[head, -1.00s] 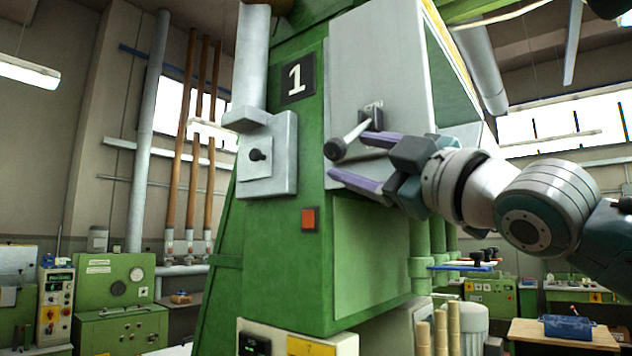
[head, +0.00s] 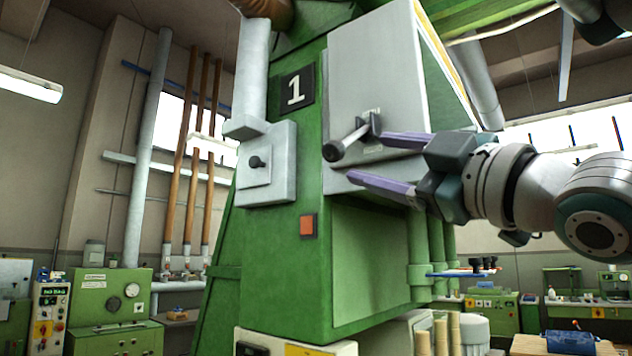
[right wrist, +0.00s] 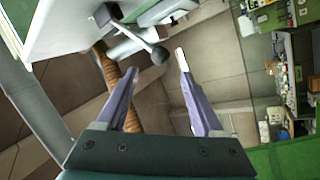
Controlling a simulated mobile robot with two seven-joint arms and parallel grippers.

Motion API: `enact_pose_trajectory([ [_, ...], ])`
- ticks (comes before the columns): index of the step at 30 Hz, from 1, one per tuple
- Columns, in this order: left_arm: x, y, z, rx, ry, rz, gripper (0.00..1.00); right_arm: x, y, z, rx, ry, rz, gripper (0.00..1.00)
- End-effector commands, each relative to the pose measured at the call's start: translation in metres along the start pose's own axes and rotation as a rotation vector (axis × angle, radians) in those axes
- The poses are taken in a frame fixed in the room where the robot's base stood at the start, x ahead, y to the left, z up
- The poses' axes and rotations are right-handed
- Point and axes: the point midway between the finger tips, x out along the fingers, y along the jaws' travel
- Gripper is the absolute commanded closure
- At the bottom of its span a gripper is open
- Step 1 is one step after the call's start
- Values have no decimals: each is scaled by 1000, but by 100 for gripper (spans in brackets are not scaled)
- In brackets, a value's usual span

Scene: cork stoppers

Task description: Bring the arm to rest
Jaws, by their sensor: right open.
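My right gripper (head: 368,160) reaches in from the right in the head view, its two purple fingers apart and nothing between them. Its fingertips are close to a lever handle (head: 345,140) with a dark knob on the grey panel (head: 385,75) of the green machine (head: 320,240). In the right wrist view the gripper (right wrist: 152,75) is also open and empty, and the lever handle (right wrist: 140,42) lies beyond the fingertips, apart from them. My left gripper is not in view.
A grey box with a black knob (head: 265,165) sits on the machine's left face, above an orange button (head: 308,225). Green control cabinets (head: 110,295) stand at lower left. A wooden-topped table (head: 560,346) is at lower right.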

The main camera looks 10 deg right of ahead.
Motion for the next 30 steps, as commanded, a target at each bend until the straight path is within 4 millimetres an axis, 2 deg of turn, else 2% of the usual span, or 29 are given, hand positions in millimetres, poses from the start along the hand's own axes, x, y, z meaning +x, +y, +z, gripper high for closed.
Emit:
enact_pose_trajectory([
  [14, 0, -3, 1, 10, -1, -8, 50, -1, -5, 3, 10, -11, -7, 31],
  [17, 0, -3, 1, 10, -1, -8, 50, -10, -29, 18, 62, -80, -48, 31],
  [19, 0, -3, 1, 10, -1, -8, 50, -25, -61, 38, 132, -176, -102, 31],
  [20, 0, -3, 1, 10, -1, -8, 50, -34, -77, 48, 169, -230, -130, 31],
  [23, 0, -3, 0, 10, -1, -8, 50, -80, -137, 82, 302, -444, -229, 31],
  [24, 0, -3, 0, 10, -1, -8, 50, -102, -160, 93, 355, -535, -267, 31],
  [26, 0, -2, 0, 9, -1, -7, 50, -140, -191, 106, 431, -677, -322, 31],
  [27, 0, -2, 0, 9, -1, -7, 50, -166, -210, 113, 477, -772, -356, 31],
  [30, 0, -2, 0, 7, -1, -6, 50, -232, -248, 120, 579, -1000, -428, 31],
])
